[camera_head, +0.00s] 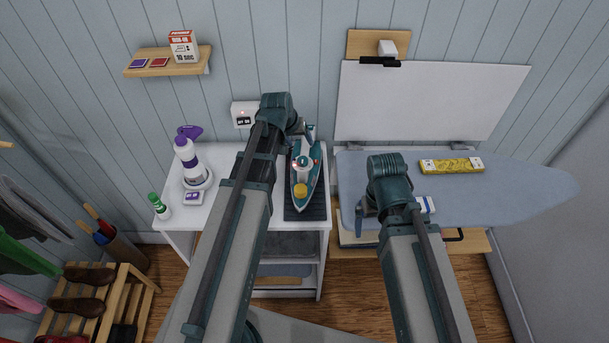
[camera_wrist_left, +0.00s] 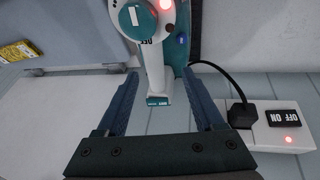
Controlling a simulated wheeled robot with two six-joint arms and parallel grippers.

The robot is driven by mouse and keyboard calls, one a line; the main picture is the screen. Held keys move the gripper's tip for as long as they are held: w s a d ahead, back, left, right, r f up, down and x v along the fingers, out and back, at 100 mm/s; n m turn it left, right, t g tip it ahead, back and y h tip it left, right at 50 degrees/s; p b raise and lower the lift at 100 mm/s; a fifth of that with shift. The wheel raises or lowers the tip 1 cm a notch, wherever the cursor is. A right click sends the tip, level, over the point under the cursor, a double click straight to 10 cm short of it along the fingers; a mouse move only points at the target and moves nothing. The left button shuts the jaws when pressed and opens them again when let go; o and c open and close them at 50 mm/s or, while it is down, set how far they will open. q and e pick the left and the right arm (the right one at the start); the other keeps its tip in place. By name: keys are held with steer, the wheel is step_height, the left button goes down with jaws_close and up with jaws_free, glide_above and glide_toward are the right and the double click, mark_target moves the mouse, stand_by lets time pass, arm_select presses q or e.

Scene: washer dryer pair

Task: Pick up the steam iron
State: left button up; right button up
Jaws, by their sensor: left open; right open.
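The teal and white steam iron (camera_head: 305,175) lies on a dark ribbed mat (camera_head: 313,212) at the right of the white table, with a yellow knob on top. My left gripper (camera_head: 308,133) is open at the iron's far end, partly hidden by its own wrist. In the left wrist view, the white part of the iron (camera_wrist_left: 153,70) reaches between the two open fingers (camera_wrist_left: 163,88), with visible gaps on both sides. A red light glows on the iron. My right gripper (camera_head: 364,214) is open and empty over the ironing board, partly hidden by its arm.
A wall socket (camera_head: 244,113) with a red light and a plugged black cord (camera_wrist_left: 222,72) is near my left gripper. A spray bottle (camera_head: 188,160) stands at the table's left. The ironing board (camera_head: 520,190) holds a yellow box (camera_head: 452,165). A shelf (camera_head: 150,69) is above.

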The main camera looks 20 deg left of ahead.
mark_target(304, 148)
arm_select(q)
steer(key=f+b, duration=0.1)
steer(key=d+f+b, duration=0.1)
steer(key=w+f+b, duration=0.1)
steer(key=f+b, duration=0.1)
steer(key=shift+d+f, duration=0.1)
steer(key=shift+d, duration=0.1)
steer(key=shift+w+f+b, duration=0.3)
steer(key=shift+f+b, duration=0.1)
steer(key=shift+r, duration=0.1)
jaws_close()
